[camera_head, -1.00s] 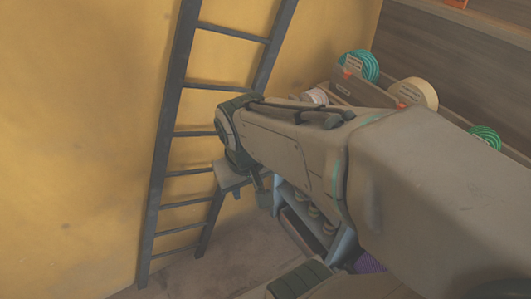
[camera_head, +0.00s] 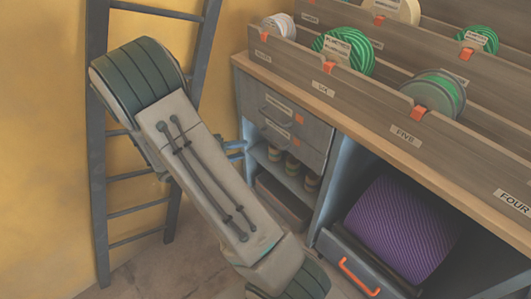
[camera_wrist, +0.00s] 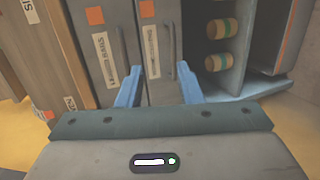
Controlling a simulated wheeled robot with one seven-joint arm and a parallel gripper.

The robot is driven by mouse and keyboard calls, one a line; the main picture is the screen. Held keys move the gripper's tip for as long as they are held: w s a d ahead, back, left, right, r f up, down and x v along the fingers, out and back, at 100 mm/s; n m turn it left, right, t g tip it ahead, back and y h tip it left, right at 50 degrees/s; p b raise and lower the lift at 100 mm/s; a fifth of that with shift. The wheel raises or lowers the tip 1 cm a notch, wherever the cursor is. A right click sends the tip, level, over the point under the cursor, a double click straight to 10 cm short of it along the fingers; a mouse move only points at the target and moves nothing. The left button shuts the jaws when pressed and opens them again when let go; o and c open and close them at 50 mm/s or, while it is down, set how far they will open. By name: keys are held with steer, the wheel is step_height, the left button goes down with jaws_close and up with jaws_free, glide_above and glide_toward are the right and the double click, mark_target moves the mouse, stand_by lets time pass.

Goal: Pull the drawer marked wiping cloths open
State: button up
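Two grey drawers sit one above the other at the bench's left end, the upper drawer (camera_head: 309,124) and the lower drawer (camera_head: 311,154). Both look shut. Each has a bar handle, a pale label and an orange patch; I cannot read which label says wiping cloths. In the wrist view, turned sideways, the upper drawer (camera_wrist: 108,22) is left and the lower drawer (camera_wrist: 159,88) is right. My gripper (camera_wrist: 158,85) is open and empty, its blue fingers apart in front of the drawers. The lower drawer's handle (camera_wrist: 172,48) shows between the finger lines; contact is not visible. In the head view my arm partly hides the gripper.
Below the drawers is an open shelf with several banded spools (camera_head: 293,165). A purple roll (camera_head: 400,230) lies in a bay to the right, above a dark bin with an orange handle (camera_head: 358,278). A ladder (camera_head: 98,200) leans against the yellow wall at left.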

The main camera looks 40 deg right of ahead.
mark_target(269, 140)
step_height(269, 140, down, 5)
steer(key=w+t+h+b, duration=0.1)
steer(key=w+t, duration=0.1)
steer(key=w, duration=0.1)
steer(key=shift+n, duration=0.5)
steer(key=b+x, duration=0.1)
steer(key=x, duration=0.3)
steer(key=b+x, duration=0.1)
steer(key=x, duration=0.8)
steer(key=shift+s+d+r+b, duration=0.25)
steer(key=shift+d+b, duration=0.15)
steer(key=shift+d, duration=0.1)
jaws_close()
